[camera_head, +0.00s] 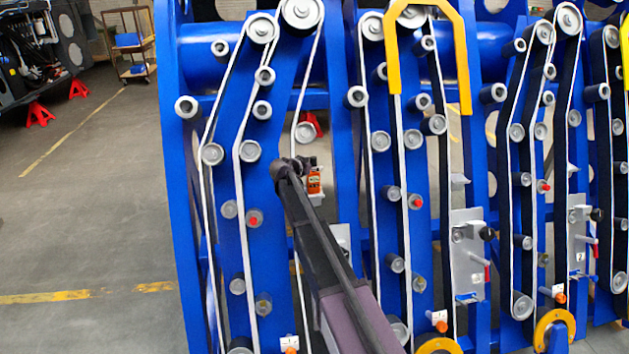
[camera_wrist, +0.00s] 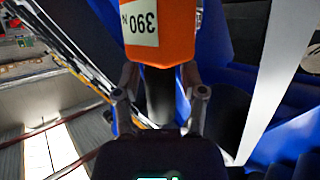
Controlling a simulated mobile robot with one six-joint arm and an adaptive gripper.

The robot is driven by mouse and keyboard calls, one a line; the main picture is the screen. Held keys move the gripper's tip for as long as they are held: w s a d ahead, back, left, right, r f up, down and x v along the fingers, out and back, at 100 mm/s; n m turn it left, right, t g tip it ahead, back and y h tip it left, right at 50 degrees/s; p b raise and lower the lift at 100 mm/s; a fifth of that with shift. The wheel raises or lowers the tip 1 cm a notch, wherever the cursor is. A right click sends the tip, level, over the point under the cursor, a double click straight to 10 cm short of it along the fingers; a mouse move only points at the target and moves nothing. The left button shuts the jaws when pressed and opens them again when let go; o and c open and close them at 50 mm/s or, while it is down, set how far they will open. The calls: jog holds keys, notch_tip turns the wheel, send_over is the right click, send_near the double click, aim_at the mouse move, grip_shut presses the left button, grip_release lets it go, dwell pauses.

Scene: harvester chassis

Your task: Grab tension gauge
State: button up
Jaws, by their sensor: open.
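The tension gauge (camera_head: 314,182) is a small orange block at the blue chassis in the head view, partly hidden by my arm. In the wrist view the orange gauge (camera_wrist: 165,50) fills the top middle, with a white label reading "390 N" upside down. My gripper (camera_wrist: 159,78) is open, its two fingers either side of the gauge's near end. A dark round part shows between the fingers. I cannot tell whether a finger touches the gauge. In the head view my gripper (camera_head: 301,164) is seen from behind, next to the gauge.
The blue harvester chassis (camera_head: 175,200) carries many grey rollers and white belts close around my arm. Yellow hoop guards (camera_head: 462,60) stand to the right. Open concrete floor (camera_head: 90,220) lies to the left, with a cart (camera_head: 130,45) and red stands (camera_head: 40,114) behind.

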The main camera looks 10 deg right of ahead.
aim_at(312, 158)
grip_shut()
dwell(0.5)
notch_tip(312, 158, up, 3)
jog(key=p, duration=0.3)
jog(key=shift+r, duration=0.2)
jog(key=s+a+p, duration=0.1)
jog(key=s+a, duration=0.1)
jog(key=s, duration=0.5)
jog(key=s+a+r+p, duration=0.1)
jog(key=s+a, duration=0.2)
jog(key=s, duration=0.5)
jog(key=shift+a+r, duration=0.2)
jog(key=shift+r, duration=0.1)
